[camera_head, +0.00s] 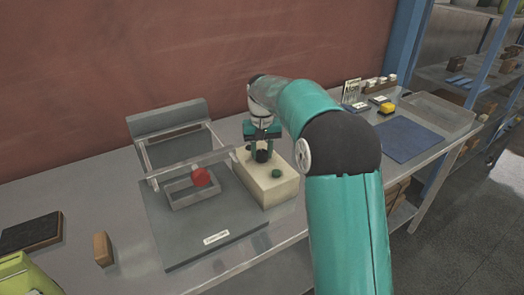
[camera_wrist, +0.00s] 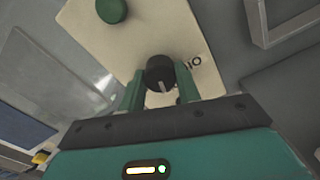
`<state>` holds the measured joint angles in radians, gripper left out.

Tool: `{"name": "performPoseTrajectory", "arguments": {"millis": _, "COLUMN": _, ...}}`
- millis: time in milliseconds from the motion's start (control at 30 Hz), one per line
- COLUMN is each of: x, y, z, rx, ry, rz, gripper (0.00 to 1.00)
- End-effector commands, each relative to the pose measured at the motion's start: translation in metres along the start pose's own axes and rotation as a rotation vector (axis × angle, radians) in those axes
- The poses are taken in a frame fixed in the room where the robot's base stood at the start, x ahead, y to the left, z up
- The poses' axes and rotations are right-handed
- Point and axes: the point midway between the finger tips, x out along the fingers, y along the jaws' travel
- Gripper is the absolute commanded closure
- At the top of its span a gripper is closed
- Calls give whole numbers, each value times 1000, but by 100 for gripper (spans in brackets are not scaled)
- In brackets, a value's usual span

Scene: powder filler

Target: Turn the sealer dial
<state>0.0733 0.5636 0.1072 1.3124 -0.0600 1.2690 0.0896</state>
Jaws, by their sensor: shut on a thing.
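The sealer is a cream box (camera_head: 281,188) on the bench, with a green button (camera_head: 276,174) on its top. Its black dial (camera_head: 262,156) stands on the top behind the button. In the wrist view the dial (camera_wrist: 160,74) has a pale pointer mark and sits between my fingers, with the green button (camera_wrist: 112,10) at the upper left on the cream top (camera_wrist: 150,35). My gripper (camera_wrist: 160,90) is shut on the dial from above. It also shows in the head view (camera_head: 262,148). Printed lettering beside the dial is partly hidden by a finger.
A grey plate (camera_head: 185,240) with a frame and a red knob (camera_head: 200,177) stands left of the sealer. A wooden block (camera_head: 103,249) and a dark pad (camera_head: 31,231) lie further left. A blue mat (camera_head: 403,139), a yellow item (camera_head: 387,108) and a grey tray (camera_head: 438,112) are at the right.

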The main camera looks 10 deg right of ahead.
Motion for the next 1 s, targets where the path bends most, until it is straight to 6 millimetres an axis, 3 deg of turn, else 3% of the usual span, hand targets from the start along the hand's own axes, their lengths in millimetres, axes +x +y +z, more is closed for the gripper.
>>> {"name": "performPoseTrajectory", "arguments": {"millis": 600, "x": -1, "y": -1, "z": 0, "rx": 562, "ry": 1, "rz": -1, "gripper": 90}}
{"name": "performPoseTrajectory", "arguments": {"millis": 1000, "x": 0, "y": 0, "z": 0, "rx": 767, "ry": 1, "rz": -1, "gripper": 90}}
